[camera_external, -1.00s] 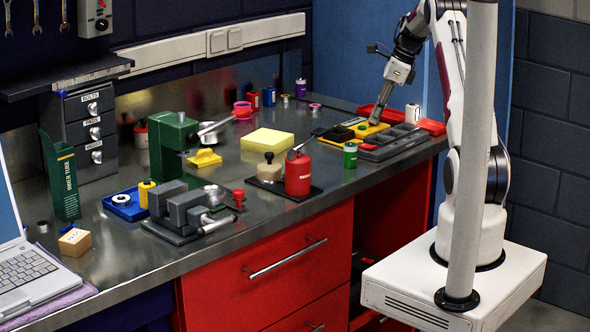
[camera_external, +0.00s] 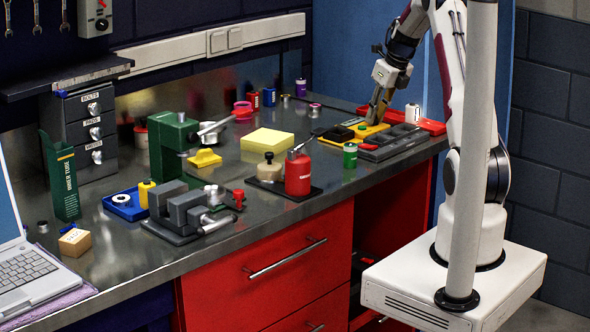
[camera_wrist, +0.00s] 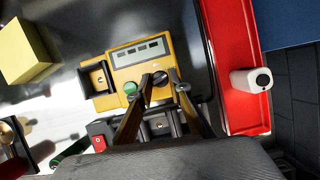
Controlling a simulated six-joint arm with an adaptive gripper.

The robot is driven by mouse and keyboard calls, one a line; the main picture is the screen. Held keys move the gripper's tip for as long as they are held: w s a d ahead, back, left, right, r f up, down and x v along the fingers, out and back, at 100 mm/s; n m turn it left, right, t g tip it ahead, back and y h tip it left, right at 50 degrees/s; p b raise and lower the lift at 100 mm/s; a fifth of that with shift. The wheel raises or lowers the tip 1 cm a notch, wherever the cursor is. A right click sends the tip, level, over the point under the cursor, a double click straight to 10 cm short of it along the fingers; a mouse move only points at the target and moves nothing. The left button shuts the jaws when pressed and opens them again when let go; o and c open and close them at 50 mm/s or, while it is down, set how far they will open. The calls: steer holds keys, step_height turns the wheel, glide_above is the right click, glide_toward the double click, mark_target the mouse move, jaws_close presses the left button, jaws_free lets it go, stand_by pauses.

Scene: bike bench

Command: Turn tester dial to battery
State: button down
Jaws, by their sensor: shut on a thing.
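The yellow tester (camera_wrist: 124,58) lies on the bench near the middle top of the wrist view. It has a grey display strip, a green button (camera_wrist: 130,88) and a dark dial (camera_wrist: 160,92) at its lower right. My gripper (camera_wrist: 161,78) has its fingers on either side of the dial and is shut on it. The fingers partly hide the dial, and I cannot read its marks or setting. In the external view the tester (camera_external: 375,131) sits at the far right of the bench, with my gripper (camera_external: 373,122) reaching down to it.
A red tray (camera_wrist: 240,60) and a white cylinder (camera_wrist: 250,80) stand close to the right of the tester. A yellow block (camera_external: 267,141) is farther left.

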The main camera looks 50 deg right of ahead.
steer(key=shift+m, duration=0.4)
steer(key=c, duration=1.9)
jaws_free()
steer(key=shift+v, duration=6.05)
steer(key=shift+w+a, duration=0.1)
